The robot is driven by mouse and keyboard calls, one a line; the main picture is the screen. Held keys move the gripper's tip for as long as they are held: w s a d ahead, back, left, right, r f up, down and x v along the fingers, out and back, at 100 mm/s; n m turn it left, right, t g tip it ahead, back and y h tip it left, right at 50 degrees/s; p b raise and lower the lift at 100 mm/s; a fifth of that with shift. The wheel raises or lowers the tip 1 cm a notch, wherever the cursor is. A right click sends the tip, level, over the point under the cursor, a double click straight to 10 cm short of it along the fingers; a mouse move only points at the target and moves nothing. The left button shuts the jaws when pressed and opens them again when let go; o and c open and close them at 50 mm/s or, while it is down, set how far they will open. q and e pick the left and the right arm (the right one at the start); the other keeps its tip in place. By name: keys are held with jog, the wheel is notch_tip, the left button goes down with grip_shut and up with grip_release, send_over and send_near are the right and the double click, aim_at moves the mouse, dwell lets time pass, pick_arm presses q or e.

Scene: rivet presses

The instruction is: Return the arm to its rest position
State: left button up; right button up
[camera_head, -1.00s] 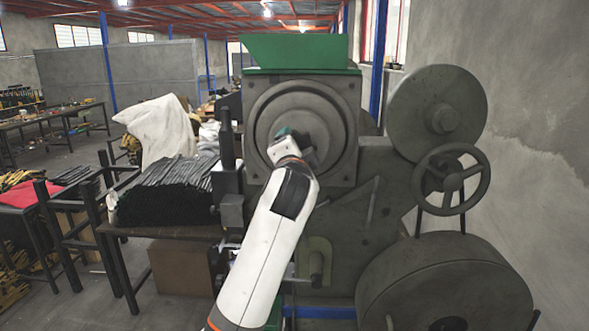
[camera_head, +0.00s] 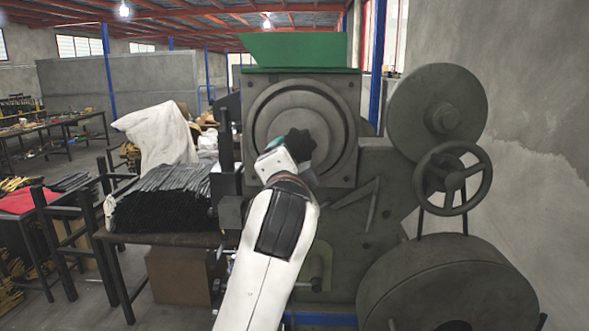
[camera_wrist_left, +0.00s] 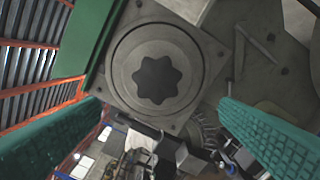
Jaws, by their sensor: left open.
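My left arm (camera_head: 268,255) is white with dark joint covers and rises from the bottom middle of the head view. Its wrist is raised in front of the press's round disc. The fingers are mostly hidden behind the wrist there. In the left wrist view my left gripper (camera_wrist_left: 158,135) shows two green, ribbed fingers spread wide apart, with nothing between them. The grey rivet press (camera_head: 345,210) stands ahead, with a green hopper (camera_head: 295,50) on top. Its round face with a dark star-shaped centre (camera_wrist_left: 157,80) shows in the left wrist view. My right gripper is not in view.
A table left of the press holds a stack of dark strips (camera_head: 160,198) and a white sack (camera_head: 160,135). A handwheel (camera_head: 453,179) and large flywheels (camera_head: 445,290) stand on the right, near a concrete wall. Stools (camera_head: 62,225) stand on the left.

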pick_arm(q)
jog(key=s+a+f+n+g, duration=0.2)
jog(key=a+f, duration=0.1)
jog(key=f, duration=0.7)
jog(key=s+a+f+n+g, duration=0.2)
jog(key=s+a+f+g, duration=0.15)
jog(key=f, duration=0.65)
jog(key=s+a+f+n+g, duration=0.15)
jog(key=a+f, duration=0.25)
jog(key=f, duration=0.6)
jog(key=s+a+f+n+g, duration=0.2)
jog(key=s+a+f+g, duration=0.2)
jog(key=s+f, duration=0.75)
jog(key=s+a+f+n+g, duration=0.35)
jog(key=s+f, duration=0.25)
jog(key=s, duration=1.1)
notch_tip(320, 180, down, 27)
jog(key=s+g, duration=0.1)
jog(key=s+a+f+m+g, duration=0.1)
jog(key=s+a+f, duration=0.2)
jog(key=s+f, duration=1.2)
jog(key=shift+s+a+f, duration=0.15)
jog(key=shift+s+f, duration=0.15)
jog(key=shift+s, duration=0.45)
jog(key=shift+g, duration=0.25)
